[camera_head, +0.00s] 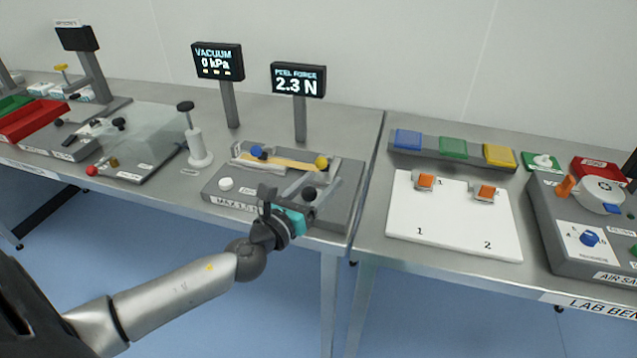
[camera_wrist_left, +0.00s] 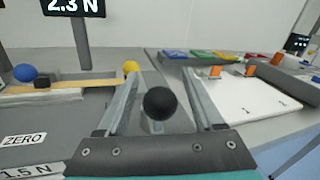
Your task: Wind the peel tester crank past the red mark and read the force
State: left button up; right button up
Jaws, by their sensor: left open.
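The peel tester (camera_head: 227,199) is a grey base with a strip of tan tape, a blue knob (camera_head: 257,151), a yellow knob (camera_head: 321,161) and a white button (camera_head: 226,184) by a ZERO label. Its black ball knob (camera_head: 309,193) sits at the front right. My left gripper (camera_head: 309,184) is open, with one finger on each side of the black ball, which also shows between the fingers in the left wrist view (camera_wrist_left: 160,103). I see no clear contact. The force display (camera_head: 298,80) reads PEEL FORCE 2.3 N. I cannot make out a red mark. My right gripper is out of view.
A vacuum display (camera_head: 217,62) reads 0 kPa. A white post with a black knob (camera_head: 195,135) stands left of the tester. To the right, a second bench holds a white board (camera_head: 455,228) with two orange-topped clips. A gap separates the benches.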

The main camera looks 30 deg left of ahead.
pick_arm(q)
grip_shut()
dwell(0.5)
